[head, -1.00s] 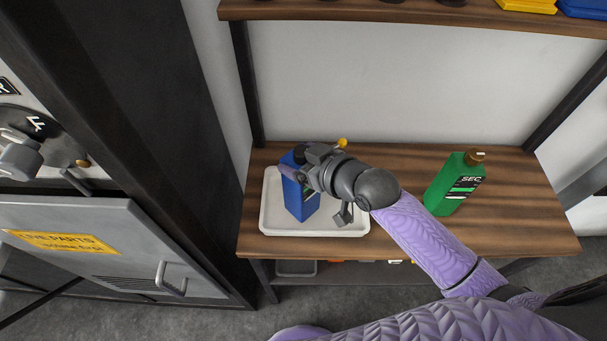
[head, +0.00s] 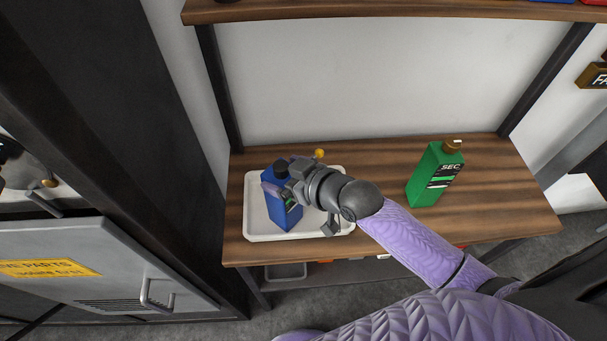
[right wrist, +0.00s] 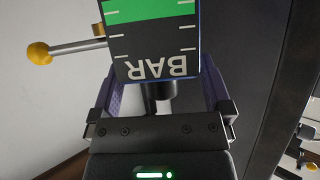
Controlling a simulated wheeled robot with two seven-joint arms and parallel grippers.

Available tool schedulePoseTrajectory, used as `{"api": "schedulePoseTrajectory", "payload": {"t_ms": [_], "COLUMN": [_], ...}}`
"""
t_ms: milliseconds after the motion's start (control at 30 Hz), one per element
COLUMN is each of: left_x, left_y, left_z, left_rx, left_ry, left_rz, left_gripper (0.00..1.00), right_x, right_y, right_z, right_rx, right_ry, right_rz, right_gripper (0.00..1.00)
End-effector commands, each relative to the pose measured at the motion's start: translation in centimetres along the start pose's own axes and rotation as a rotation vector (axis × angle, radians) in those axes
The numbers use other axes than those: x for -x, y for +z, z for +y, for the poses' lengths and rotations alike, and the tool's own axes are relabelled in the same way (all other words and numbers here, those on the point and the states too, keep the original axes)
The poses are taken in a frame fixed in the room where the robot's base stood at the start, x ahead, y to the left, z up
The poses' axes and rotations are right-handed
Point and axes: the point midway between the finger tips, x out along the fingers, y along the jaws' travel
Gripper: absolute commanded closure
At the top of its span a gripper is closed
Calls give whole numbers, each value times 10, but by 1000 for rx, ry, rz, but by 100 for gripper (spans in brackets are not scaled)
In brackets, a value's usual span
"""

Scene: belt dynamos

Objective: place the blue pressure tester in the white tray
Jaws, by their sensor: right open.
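The blue pressure tester (head: 283,211) stands upright in the white tray (head: 262,236), towards its left side. It has a black cap and a green and black label. In the right wrist view the tester (right wrist: 152,40) shows its label, with "BAR" upside down. My right gripper (head: 279,190) is open around the tester's upper part, one finger on each side. It hides part of the tester and of the tray. A grey rod with a yellow ball (right wrist: 38,53) sticks out to the left in the right wrist view. My left gripper is out of view.
A green bottle (head: 435,176) marked "SEC" stands right of the tray on the wooden shelf (head: 510,209). An upper shelf board (head: 400,12) runs above, with dark uprights at both sides. A grey cabinet (head: 110,265) stands at the left. The shelf between tray and bottle lies partly under my arm.

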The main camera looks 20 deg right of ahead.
Motion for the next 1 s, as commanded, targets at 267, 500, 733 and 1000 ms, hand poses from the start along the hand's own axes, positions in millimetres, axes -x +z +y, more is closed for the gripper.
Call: {"api": "schedulePoseTrajectory", "payload": {"t_ms": [267, 500, 733, 1000], "left_x": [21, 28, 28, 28], "left_y": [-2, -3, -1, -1], "left_z": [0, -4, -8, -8], "left_rx": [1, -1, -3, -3], "left_ry": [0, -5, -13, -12], "left_rz": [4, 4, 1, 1], "left_gripper": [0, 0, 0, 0], "right_x": [65, 104, 108, 108], "right_y": [-2, -1, -1, -1], "right_z": [0, 0, 0, 0], "right_rx": [2, 2, 1, 1], "right_ry": [0, -1, -1, -1], "right_rz": [-5, -2, 0, 0], "right_gripper": [0, 0, 0, 0]}}
